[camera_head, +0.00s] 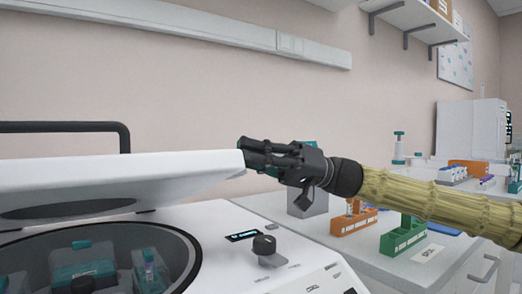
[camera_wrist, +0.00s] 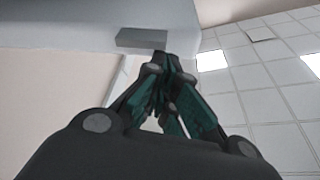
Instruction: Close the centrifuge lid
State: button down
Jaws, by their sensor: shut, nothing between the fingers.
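The white centrifuge lid (camera_head: 120,176) is raised and hangs at a slight tilt over the open bowl of the centrifuge (camera_head: 235,225). Its right end is beside my gripper (camera_head: 246,153), whose closed, empty fingertips overlap that end in the head view. In the wrist view my gripper (camera_wrist: 168,62) has its teal-and-black fingers together, just below a grey block (camera_wrist: 142,38) on a pale surface that looks like the lid. I cannot tell whether the fingers touch it. A dark knob (camera_head: 264,245) and a small display sit on the centrifuge's top panel.
Inside the bowl are tube holders (camera_head: 147,268) with teal parts. A black bar (camera_head: 65,127) stands behind the lid at left. On the bench to the right are an orange rack (camera_head: 353,221), a green rack (camera_head: 403,238) and a grey block (camera_head: 308,203).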

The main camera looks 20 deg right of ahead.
jog(key=shift+s+f, duration=0.2)
jog(key=shift+f, duration=0.25)
dwell(0.3)
notch_tip(320, 180, up, 10)
dwell(0.6)
